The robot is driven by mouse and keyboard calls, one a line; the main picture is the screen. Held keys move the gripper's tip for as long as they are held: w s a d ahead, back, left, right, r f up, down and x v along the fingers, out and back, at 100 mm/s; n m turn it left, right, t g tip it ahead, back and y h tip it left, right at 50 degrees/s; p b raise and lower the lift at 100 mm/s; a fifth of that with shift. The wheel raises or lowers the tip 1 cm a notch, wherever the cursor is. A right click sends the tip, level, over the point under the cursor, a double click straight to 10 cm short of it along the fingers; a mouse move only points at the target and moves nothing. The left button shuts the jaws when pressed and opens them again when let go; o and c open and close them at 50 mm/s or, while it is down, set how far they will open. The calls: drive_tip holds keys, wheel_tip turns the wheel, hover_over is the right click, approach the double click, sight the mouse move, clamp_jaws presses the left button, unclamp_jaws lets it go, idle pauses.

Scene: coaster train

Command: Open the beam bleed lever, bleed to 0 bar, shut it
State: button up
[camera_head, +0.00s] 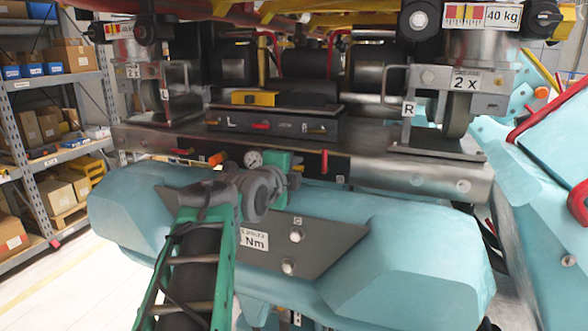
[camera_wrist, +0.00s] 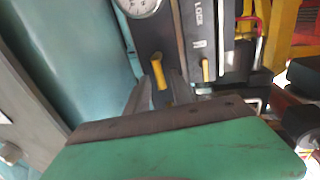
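The beam carries a round white pressure gauge (camera_head: 253,158), with an orange lever (camera_head: 218,158) left of it. I cannot read a label naming the bleed lever, nor the gauge's value. In the wrist view the gauge (camera_wrist: 140,4) is cut by the top edge. A yellow-orange lever (camera_wrist: 158,73) stands just beyond my gripper (camera_wrist: 160,98), and a second one (camera_wrist: 206,70) is to its right. In the head view my green gripper (camera_head: 283,166) is in front of the beam, right of the gauge. Its fingertips are mostly hidden, and I cannot tell whether they touch a lever.
A red lever (camera_head: 324,161) hangs on the beam at the right. A dark box (camera_head: 275,123) with small levers sits above. Teal bodywork (camera_head: 405,255) fills the space below. Metal brackets stand at both sides. Shelves with boxes (camera_head: 55,130) are at the far left.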

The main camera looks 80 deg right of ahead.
clamp_jaws()
drive_tip(key=shift+n+b, duration=0.4)
drive_tip(key=shift+b, duration=0.3)
drive_tip(key=shift+w+r+n+g+b, duration=0.2)
drive_tip(key=shift+n+g+b, duration=0.2)
drive_tip(key=shift+n+b, duration=0.6)
drive_tip(key=n+b, duration=0.1)
drive_tip(key=r+n+g+b, duration=0.1)
drive_tip(key=n+b, duration=0.1)
drive_tip(key=shift+w+d, duration=0.1)
drive_tip(key=shift+w, duration=0.25)
drive_tip(key=n, duration=0.1)
drive_tip(key=n+g+b, duration=0.1)
drive_tip(key=n, duration=0.1)
drive_tip(key=w+r+n+b, duration=0.1)
drive_tip(key=n, duration=0.1)
drive_tip(key=shift+h, duration=0.3)
drive_tip(key=n, duration=0.2)
drive_tip(key=w+n+g+b, duration=0.1)
drive_tip(key=n, duration=0.1)
drive_tip(key=shift+w+d+n+h, duration=0.1)
drive_tip(key=shift+w+n+h, duration=0.1)
drive_tip(key=shift+n+h, duration=0.15)
